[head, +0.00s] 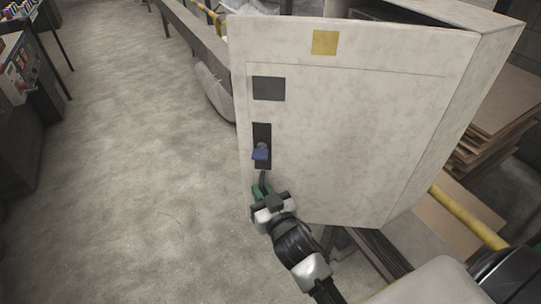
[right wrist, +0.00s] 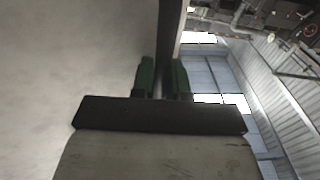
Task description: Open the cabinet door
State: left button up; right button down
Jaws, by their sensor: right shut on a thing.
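The pale cabinet (head: 500,55) stands at the right of the head view, its door (head: 350,130) facing me. A dark gap shows behind the door's top edge; I cannot tell for sure how far the door stands from its frame. A handle with a blue part (head: 261,153) sits in a dark recess near the door's left edge. Its dark lever (head: 263,178) hangs down from it. My right gripper (head: 261,190) is shut on this lever with its green fingertips. In the right wrist view, the fingertips (right wrist: 161,76) flank the dark lever (right wrist: 171,30). My left gripper is out of view.
A yellow square (head: 325,42) and a dark grey plate (head: 268,88) mark the door. A yellow rail (head: 468,217) and stacked boards (head: 500,105) lie at the right. The concrete floor (head: 140,150) left of the cabinet is clear. Machinery (head: 20,75) stands far left.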

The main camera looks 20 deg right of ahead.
jog(key=s+n+g+y+p, duration=0.7)
jog(key=s+y, duration=0.6)
jog(key=s, duration=1.5)
jog(key=shift+s+n+y+p, duration=0.3)
jog(key=shift+s+n+p, duration=0.15)
jog(key=shift+n, duration=0.95)
jog(key=shift+f, duration=0.15)
jog(key=c, duration=1.4)
grip_release()
jog(key=b+v, duration=0.1)
jog(key=v, duration=0.9)
jog(key=shift+s+d, duration=0.25)
jog(key=shift+d, duration=0.05)
